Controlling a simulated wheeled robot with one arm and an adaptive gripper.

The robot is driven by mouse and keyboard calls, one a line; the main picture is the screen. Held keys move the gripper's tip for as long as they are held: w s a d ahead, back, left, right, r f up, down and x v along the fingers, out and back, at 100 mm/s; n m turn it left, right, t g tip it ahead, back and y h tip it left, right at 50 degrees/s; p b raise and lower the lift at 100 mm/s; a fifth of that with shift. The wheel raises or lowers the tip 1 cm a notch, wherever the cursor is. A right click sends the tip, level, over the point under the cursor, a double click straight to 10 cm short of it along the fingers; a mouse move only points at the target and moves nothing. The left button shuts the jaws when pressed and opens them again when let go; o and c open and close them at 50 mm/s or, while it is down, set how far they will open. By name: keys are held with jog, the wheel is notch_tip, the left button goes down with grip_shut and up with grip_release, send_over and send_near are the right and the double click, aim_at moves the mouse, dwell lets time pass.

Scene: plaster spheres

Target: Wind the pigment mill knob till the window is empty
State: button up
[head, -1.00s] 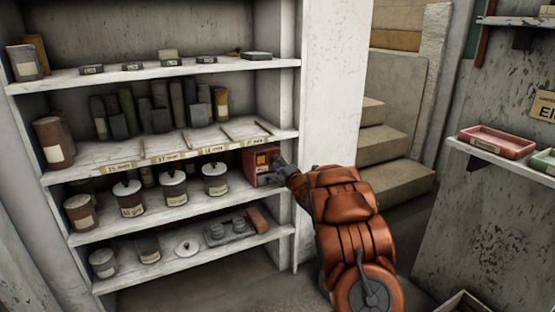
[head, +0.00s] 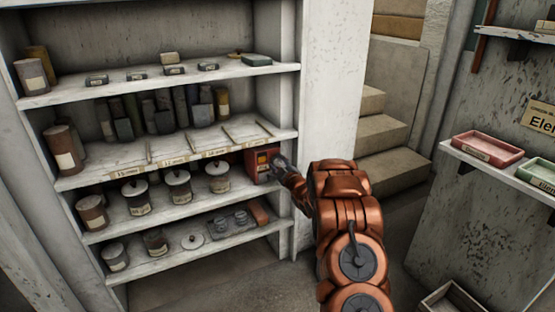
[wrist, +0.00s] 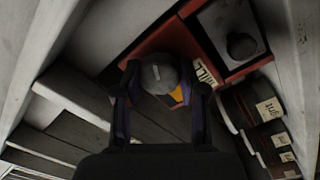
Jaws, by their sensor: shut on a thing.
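The pigment mill is a small red box (head: 257,170) at the right end of a middle shelf. Its window (head: 262,158) shows orange-yellow, and part of that colour also shows in the wrist view (wrist: 177,95) behind the knob. The grey round knob (wrist: 158,77) sits between the two dark fingers of my gripper (wrist: 163,88), which is shut on it. In the head view my gripper (head: 280,164) is at the right side of the mill's front and hides the knob.
Lidded jars (head: 178,187) stand left of the mill, close under the shelf above. A wall shelf with a pink tray (head: 487,148) and stone steps (head: 385,140) lie further right.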

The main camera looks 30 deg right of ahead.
jog(key=shift+d+f+m+p, duration=0.1)
jog(key=shift+m+p, duration=0.25)
jog(key=shift+m, duration=0.35)
jog(key=o, duration=1)
jog(key=shift+c, duration=0.2)
jog(key=shift+o, duration=0.9)
jog(key=s+a, duration=0.1)
jog(key=s, duration=1.1)
jog(key=shift+a+f, duration=0.15)
jog(key=shift+a, duration=0.1)
